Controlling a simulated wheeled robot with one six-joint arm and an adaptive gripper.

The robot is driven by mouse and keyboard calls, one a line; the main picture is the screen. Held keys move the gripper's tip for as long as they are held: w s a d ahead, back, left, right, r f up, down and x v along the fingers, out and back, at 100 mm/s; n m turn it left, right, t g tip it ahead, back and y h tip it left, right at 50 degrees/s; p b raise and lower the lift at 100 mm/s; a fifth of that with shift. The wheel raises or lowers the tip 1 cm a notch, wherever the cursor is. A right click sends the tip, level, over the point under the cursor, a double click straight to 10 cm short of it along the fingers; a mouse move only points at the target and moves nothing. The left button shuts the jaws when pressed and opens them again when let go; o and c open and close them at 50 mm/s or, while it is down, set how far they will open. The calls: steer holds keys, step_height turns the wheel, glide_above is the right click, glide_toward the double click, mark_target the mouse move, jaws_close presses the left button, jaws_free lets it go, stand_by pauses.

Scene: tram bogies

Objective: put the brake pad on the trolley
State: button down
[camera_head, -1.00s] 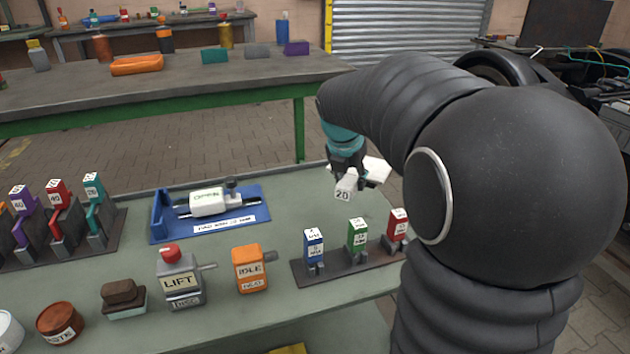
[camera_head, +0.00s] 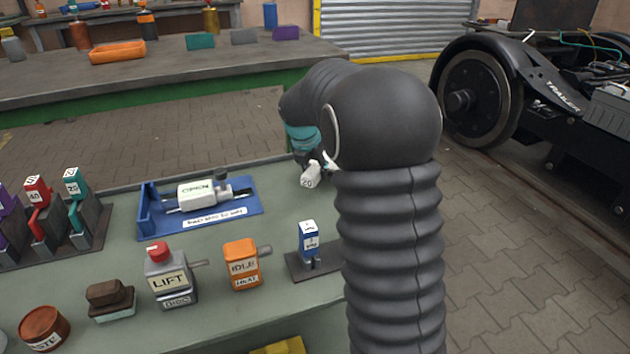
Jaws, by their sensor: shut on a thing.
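My gripper (camera_head: 304,162) is at the far right part of the green bench, partly hidden behind my own arm. It is shut on a small pale block marked 20 (camera_head: 311,178), which hangs at its tip just over the bench top. The fingers are too small and dark to make out where they touch it. I cannot tell from its look whether this block is the brake pad. No other thing in view is plainly a brake pad, and I see no trolley.
The green bench (camera_head: 270,190) holds a blue fixture (camera_head: 210,213), a grey LIFT box (camera_head: 170,280), an orange IDLE box (camera_head: 241,266), a blue block in a stand (camera_head: 309,240) and a brown brush (camera_head: 110,294). A bogie marked TRAILER (camera_head: 560,95) stands right; paving before it is clear.

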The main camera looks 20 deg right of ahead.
mark_target(314, 191)
steer(key=shift+w+f, duration=0.1)
steer(key=shift+f, duration=1.95)
steer(key=c, duration=0.7)
jaws_free()
steer(key=shift+o, duration=0.2)
